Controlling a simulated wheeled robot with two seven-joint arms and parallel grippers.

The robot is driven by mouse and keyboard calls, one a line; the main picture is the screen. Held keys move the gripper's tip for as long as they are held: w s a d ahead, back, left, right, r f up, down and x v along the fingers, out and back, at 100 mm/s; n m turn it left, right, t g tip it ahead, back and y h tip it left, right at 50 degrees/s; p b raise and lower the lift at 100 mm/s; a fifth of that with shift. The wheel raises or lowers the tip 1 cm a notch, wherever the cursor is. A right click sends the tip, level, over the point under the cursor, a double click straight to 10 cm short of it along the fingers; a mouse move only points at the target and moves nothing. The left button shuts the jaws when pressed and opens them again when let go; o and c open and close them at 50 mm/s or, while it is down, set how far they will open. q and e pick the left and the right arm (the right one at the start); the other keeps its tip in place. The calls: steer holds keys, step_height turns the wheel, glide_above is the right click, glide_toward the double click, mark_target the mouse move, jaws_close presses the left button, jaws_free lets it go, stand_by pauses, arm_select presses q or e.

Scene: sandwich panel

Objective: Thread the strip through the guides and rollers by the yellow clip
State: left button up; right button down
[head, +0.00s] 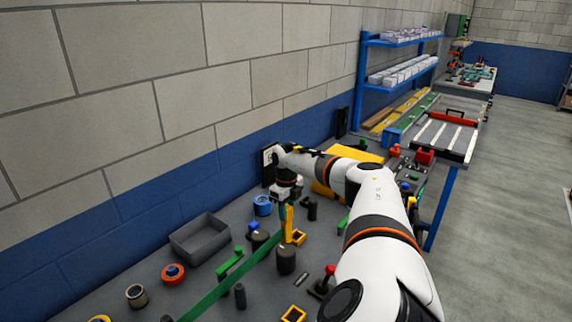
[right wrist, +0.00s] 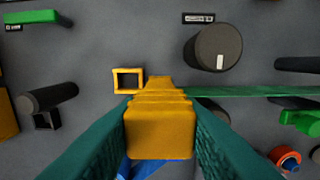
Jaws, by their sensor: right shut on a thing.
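My right gripper (head: 287,207) is shut on the yellow clip (head: 289,224), which hangs low over the bench. In the right wrist view the clip (right wrist: 160,130) sits between the two teal fingers (right wrist: 160,145). The green strip (head: 235,276) runs from the clip toward the lower left. In the right wrist view the strip (right wrist: 265,91) runs off to the right, passing beside a dark roller (right wrist: 220,47). A square yellow guide (right wrist: 128,80) lies just left of the clip's tip, apart from it in the picture. Another yellow guide (head: 293,313) is nearer. My left gripper is out of view.
Dark rollers (head: 286,260) and small posts (head: 240,295) stand close by. A grey bin (head: 200,238), an orange spool (head: 173,273) and a blue spool (head: 262,205) sit toward the wall. A red-knobbed lever (head: 328,272) stands near my right arm.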

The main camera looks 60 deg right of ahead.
steer(key=shift+a+r, duration=0.1)
steer(key=shift+d+b, duration=0.2)
steer(key=shift+b, duration=0.15)
steer(key=s+d+b, duration=0.1)
steer(key=d+b, duration=0.3)
steer(key=d, duration=0.2)
steer(key=shift+s+b, duration=0.15)
steer(key=shift+b, duration=0.25)
steer(key=shift+a+p, duration=0.2)
steer(key=shift+p, duration=0.2)
steer(key=shift+f, duration=0.25)
stand_by(0.4)
